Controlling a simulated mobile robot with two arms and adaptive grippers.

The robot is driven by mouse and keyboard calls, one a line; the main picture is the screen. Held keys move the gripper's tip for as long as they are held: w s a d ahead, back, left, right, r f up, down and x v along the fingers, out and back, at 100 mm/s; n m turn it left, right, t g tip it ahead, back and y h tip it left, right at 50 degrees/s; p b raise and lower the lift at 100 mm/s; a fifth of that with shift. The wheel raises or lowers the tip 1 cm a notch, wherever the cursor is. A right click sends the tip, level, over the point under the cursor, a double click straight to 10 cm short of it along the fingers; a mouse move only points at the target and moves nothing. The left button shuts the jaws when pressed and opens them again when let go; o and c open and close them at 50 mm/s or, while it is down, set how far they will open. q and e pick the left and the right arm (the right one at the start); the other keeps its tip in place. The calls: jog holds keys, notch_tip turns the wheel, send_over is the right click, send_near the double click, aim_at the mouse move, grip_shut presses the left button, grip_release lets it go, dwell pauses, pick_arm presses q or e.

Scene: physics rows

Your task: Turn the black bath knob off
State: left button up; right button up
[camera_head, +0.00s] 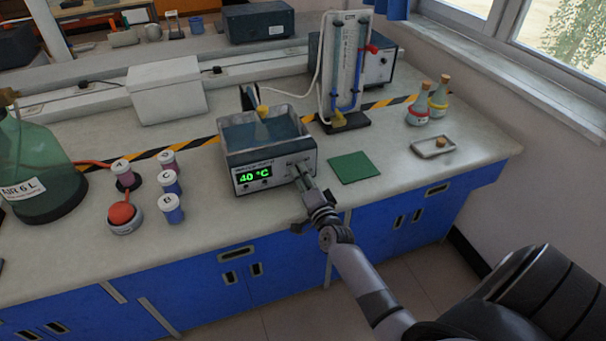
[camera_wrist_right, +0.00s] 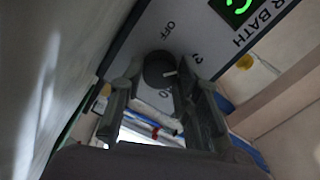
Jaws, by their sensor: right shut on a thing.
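The water bath (camera_head: 266,142) stands on the bench, with a green display (camera_head: 254,175) reading 40 °C on its front. The black bath knob (camera_wrist_right: 159,69) shows in the right wrist view between my right gripper's fingers, with a pale pointer mark and the word OFF printed beside it. My right gripper (camera_head: 303,172) reaches the right part of the bath's front panel in the head view and hides the knob there. In the right wrist view the right gripper (camera_wrist_right: 158,92) is shut on the knob. My left gripper is not in view.
A green mat (camera_head: 354,167) lies right of the bath. Several capped bottles (camera_head: 171,207) and a red-topped round vessel (camera_head: 123,216) stand to its left. A glass apparatus on a stand (camera_head: 345,70) is behind. Two stoppered flasks (camera_head: 438,100) and a small tray (camera_head: 433,148) sit farther right.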

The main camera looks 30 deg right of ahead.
jog(key=n+p, duration=0.1)
jog(key=n, duration=0.2)
jog(key=shift+r+n, duration=0.1)
jog(key=shift+n, duration=0.3)
jog(key=n+p, duration=0.1)
jog(key=n, duration=0.2)
jog(key=shift+n, duration=0.3)
jog(key=n+p, duration=0.1)
jog(key=n, duration=0.2)
jog(key=shift+n+p, duration=0.35)
jog(key=shift+n, duration=0.95)
jog(key=shift+f+n, duration=0.2)
jog(key=shift+n, duration=0.1)
jog(key=o, duration=1.2)
jog(key=shift+c, duration=0.2)
jog(key=shift+r, duration=0.1)
